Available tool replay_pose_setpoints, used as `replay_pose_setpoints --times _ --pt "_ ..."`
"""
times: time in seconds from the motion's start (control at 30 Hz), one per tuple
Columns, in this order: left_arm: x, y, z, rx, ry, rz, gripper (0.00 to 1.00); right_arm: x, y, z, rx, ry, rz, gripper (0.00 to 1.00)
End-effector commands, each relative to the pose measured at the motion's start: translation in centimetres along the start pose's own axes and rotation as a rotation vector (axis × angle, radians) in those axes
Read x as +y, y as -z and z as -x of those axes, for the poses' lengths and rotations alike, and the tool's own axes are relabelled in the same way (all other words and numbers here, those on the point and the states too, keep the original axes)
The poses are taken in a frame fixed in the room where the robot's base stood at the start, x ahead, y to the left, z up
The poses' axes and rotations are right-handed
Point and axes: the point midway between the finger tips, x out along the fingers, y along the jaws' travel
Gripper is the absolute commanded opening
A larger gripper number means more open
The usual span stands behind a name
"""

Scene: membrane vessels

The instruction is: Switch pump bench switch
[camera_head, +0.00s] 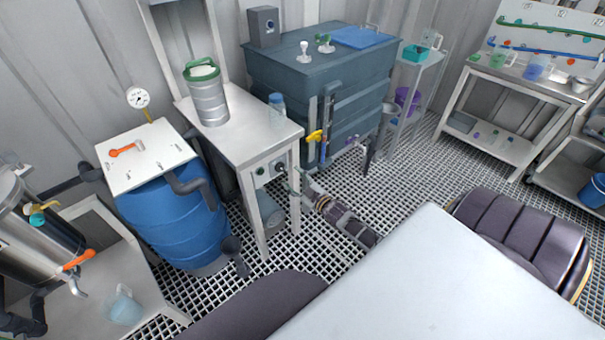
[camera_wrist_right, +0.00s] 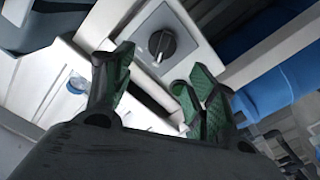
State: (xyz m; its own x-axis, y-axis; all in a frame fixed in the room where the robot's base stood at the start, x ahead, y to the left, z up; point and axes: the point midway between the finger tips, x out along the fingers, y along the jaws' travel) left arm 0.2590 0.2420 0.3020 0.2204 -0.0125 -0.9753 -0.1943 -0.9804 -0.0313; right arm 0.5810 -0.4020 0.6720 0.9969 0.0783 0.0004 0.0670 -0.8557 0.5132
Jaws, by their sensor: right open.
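The pump bench (camera_head: 247,130) is a white table left of centre in the head view. A light grey switch panel hangs under its top. In the wrist view the switch (camera_wrist_right: 162,45) is a round black knob with a pale mark, set on the grey plate (camera_wrist_right: 187,22). My right gripper (camera_head: 291,184) is close in front of this panel and partly covers it in the head view. In the wrist view the right gripper (camera_wrist_right: 162,70) is open, with green pads apart and nothing between them. The knob appears beyond the fingertips; contact is not visible. My left gripper is not in view.
A blue barrel (camera_head: 165,225) with pipes stands left of the bench. A large grey tank (camera_head: 350,85) with a yellow-handled valve (camera_head: 315,136) stands to the right. Open grating lies further right.

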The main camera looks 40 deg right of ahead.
Motion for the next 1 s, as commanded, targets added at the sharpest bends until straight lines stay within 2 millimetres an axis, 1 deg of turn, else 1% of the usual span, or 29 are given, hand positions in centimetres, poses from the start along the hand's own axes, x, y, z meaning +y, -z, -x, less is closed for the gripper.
replay_pose_setpoints --times 0.03,0.2,0.43,0.63,1.0 --pt "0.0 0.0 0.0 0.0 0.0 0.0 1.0 -0.1 -0.1 0.6 -0.002 0.001 -0.001 0.57" --pt "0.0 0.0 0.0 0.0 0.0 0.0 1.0 -0.1 -0.1 2.0 -0.002 0.001 0.0 0.57" --pt "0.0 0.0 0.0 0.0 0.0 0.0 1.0 -0.1 -0.1 3.6 -0.002 0.001 0.0 0.57" --pt "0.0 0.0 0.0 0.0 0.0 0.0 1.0 -0.1 0.0 4.2 0.0 0.001 0.0 0.57" --pt "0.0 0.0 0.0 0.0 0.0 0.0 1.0 -0.1 0.0 4.2 0.0 0.001 0.0 0.57"
